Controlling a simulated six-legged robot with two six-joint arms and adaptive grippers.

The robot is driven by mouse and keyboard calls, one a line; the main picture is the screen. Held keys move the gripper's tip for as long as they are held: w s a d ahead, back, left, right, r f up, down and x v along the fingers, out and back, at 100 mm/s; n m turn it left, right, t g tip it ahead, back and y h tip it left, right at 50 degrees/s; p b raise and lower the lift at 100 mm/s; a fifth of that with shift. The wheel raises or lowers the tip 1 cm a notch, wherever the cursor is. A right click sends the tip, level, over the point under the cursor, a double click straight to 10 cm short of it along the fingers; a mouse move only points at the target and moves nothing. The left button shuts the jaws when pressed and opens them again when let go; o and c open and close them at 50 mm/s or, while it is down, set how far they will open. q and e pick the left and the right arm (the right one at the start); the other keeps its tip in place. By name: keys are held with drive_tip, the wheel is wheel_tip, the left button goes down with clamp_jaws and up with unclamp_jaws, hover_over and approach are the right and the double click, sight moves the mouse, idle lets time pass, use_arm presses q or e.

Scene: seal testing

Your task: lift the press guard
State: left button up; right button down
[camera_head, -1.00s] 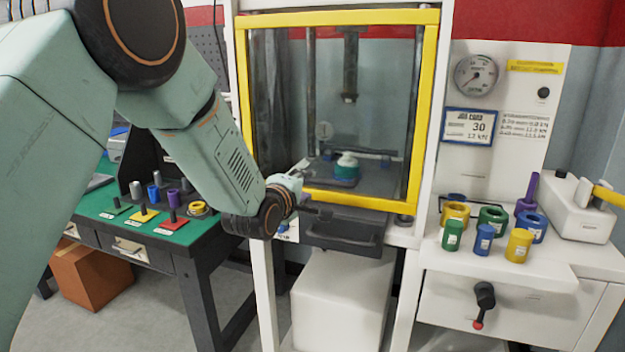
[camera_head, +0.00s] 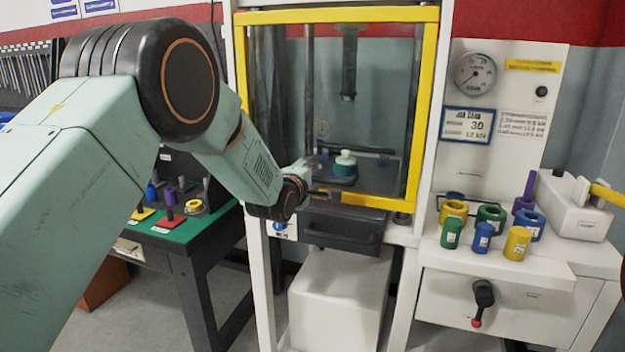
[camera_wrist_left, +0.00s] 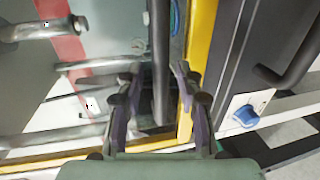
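The press guard (camera_head: 427,110) is a clear panel in a yellow frame. It is down across the front of the press, its lower bar just above a dark drawer (camera_head: 345,232). My left gripper (camera_head: 322,193) is at the lower left of the guard, in front of the bottom bar, and hides part of it. In the left wrist view the two fingers (camera_wrist_left: 155,95) are spread, with a dark bar (camera_wrist_left: 160,50) showing between them. I cannot tell whether they touch it. The yellow frame (camera_wrist_left: 200,40) runs beside the fingers. My right gripper is not in view.
Behind the guard stands a teal-and-white piece (camera_head: 345,165) under the press ram (camera_head: 349,60). At right, a white bench (camera_head: 560,270) holds several coloured rings and cylinders. At left is a green-topped table (camera_head: 190,230). A white box (camera_head: 340,305) is below the press.

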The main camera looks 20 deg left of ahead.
use_arm(q)
drive_tip(key=shift+w+d, duration=0.2)
drive_tip(key=shift+w, duration=0.05)
drive_tip(key=shift+s+a, duration=0.1)
drive_tip(key=shift+a, duration=0.2)
drive_tip(key=shift+c, duration=0.9)
drive_tip(key=shift+d, duration=0.2)
drive_tip(key=c, duration=0.5)
drive_tip(key=shift+a, duration=0.1)
clamp_jaws()
drive_tip(key=shift+f, duration=0.1)
